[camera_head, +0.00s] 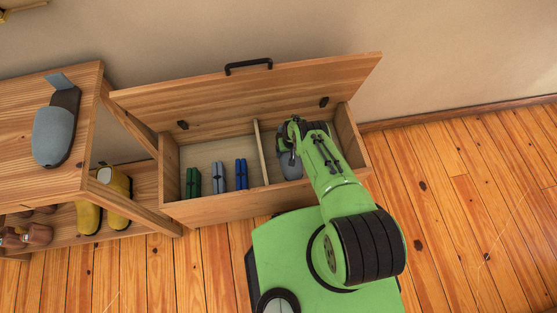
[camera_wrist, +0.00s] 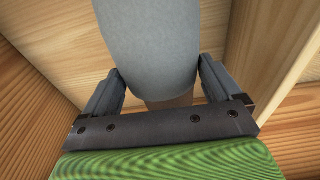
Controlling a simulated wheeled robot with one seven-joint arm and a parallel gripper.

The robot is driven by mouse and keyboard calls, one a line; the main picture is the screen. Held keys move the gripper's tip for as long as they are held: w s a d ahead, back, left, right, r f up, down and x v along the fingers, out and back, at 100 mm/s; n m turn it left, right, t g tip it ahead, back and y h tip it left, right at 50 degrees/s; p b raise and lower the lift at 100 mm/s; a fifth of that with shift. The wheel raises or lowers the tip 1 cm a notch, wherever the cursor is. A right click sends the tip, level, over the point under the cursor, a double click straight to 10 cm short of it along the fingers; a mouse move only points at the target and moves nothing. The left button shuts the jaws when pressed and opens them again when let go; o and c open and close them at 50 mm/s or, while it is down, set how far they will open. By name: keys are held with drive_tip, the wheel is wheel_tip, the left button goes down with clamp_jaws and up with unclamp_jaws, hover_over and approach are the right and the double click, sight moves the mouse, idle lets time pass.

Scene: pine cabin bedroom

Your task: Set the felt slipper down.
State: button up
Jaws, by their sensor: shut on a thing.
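A grey felt slipper (camera_wrist: 150,45) is between the two fingers of my gripper (camera_wrist: 160,92) in the wrist view, and the gripper is shut on it. In the head view my gripper (camera_head: 288,145) is down inside the right compartment of the open wooden chest (camera_head: 225,212), and part of the held slipper (camera_head: 290,166) shows below it. My arm hides much of that compartment. I cannot tell whether the slipper touches the chest floor. A second grey slipper (camera_head: 53,136) with a dark sole lies on top of the wooden bench at the left.
The chest's lid (camera_head: 250,90) stands open at the back. A divider (camera_head: 260,150) splits the chest. The left compartment holds green (camera_head: 193,183), grey (camera_head: 218,178) and blue (camera_head: 241,174) items. Yellow boots (camera_head: 104,200) stand on the lower shelf of the bench (camera_head: 85,90). The floor at right is clear.

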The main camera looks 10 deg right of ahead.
sight(289, 156)
wheel_tip(289, 156, down, 6)
drive_tip(key=b, duration=0.3)
drive_tip(key=shift+w+r+b, duration=0.1)
drive_tip(key=shift+r+b, duration=0.05)
drive_tip(key=shift+b, duration=0.15)
drive_tip(key=shift+r, duration=0.2)
drive_tip(key=o, duration=0.9)
drive_tip(key=shift+r, duration=0.1)
drive_tip(key=r+p, duration=0.3)
drive_tip(key=r, duration=0.1)
drive_tip(key=s+r+p, duration=0.1)
drive_tip(key=r+p, duration=0.5)
drive_tip(key=r, duration=0.1)
drive_tip(key=shift+s+r+p, duration=0.25)
drive_tip(key=shift+r+p, duration=0.05)
drive_tip(key=shift+r, duration=0.05)
